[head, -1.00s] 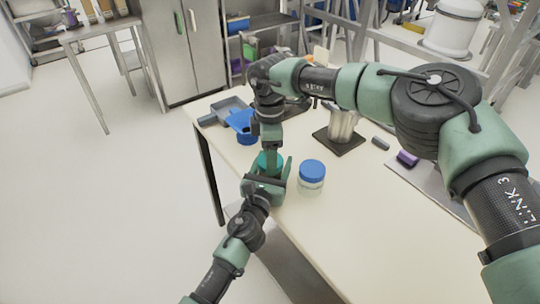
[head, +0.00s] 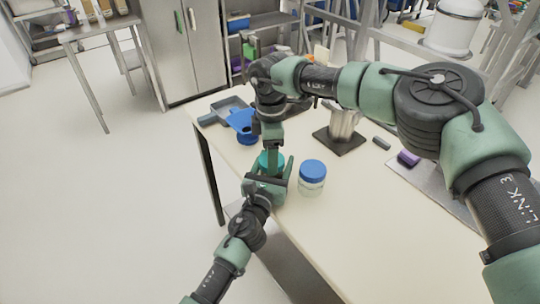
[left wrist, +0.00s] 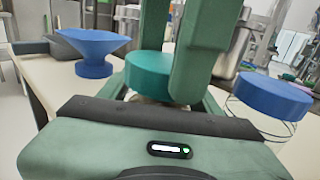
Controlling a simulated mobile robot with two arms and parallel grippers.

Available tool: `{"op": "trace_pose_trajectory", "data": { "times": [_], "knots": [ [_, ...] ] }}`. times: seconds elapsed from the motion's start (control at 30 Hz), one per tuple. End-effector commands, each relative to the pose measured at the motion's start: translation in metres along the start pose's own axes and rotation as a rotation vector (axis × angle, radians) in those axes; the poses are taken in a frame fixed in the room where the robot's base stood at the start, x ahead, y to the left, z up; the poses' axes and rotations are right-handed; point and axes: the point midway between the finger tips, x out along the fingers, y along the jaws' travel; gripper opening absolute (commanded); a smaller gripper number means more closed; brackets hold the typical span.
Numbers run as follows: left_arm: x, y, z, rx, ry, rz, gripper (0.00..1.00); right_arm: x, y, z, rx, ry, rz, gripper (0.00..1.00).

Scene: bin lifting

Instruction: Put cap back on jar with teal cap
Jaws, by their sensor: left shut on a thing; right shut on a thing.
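The teal cap (head: 265,160) shows between my two grippers at the table's near left edge. In the left wrist view the teal cap (left wrist: 158,75) is level, directly over the pale jar (left wrist: 148,100). I cannot tell whether it is seated on the rim. My right gripper (head: 273,158) points straight down and is shut on the cap; its green fingers stand in front of it in the left wrist view. My left gripper (head: 269,176) comes from the near side and is shut on the jar, hiding most of the jar's body.
A clear jar with a blue cap (head: 312,171) stands just right of my grippers. A blue funnel (head: 243,122) and grey tray (head: 228,107) are behind left. A metal container (head: 344,124) on a dark plate stands behind right. The table's front right is clear.

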Motion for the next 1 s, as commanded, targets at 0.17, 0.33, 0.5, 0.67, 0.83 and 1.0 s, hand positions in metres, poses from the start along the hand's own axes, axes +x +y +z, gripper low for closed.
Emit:
{"op": "trace_pose_trajectory", "data": {
  "times": [0.17,0.33,0.5,0.67,0.83,1.0],
  "knots": [
    [0.0012,0.0022,0.0038,0.001,-0.006,0.004,0.00,0.0000,-0.0018,0.0001,-0.002,-0.002,-0.005,0.22],
    [0.0011,0.0028,0.0028,0.001,-0.004,0.005,0.00,-0.0008,-0.0019,-0.0004,-0.002,-0.001,-0.005,0.22],
    [0.0009,0.0032,0.0018,0.002,-0.002,0.006,0.00,-0.0013,-0.0019,-0.0008,-0.002,0.000,-0.006,0.22],
    [0.0007,0.0035,0.0009,0.002,0.000,0.007,0.00,-0.0001,-0.0020,-0.0012,-0.002,0.000,-0.005,0.22],
    [0.0006,0.0035,0.0005,0.002,0.000,0.007,0.00,0.0025,-0.0018,-0.0015,-0.002,0.000,-0.004,0.22],
    [0.0006,0.0033,0.0007,0.002,0.000,0.006,0.00,0.0058,-0.0016,-0.0016,-0.002,0.000,-0.002,0.22]
  ]
}}
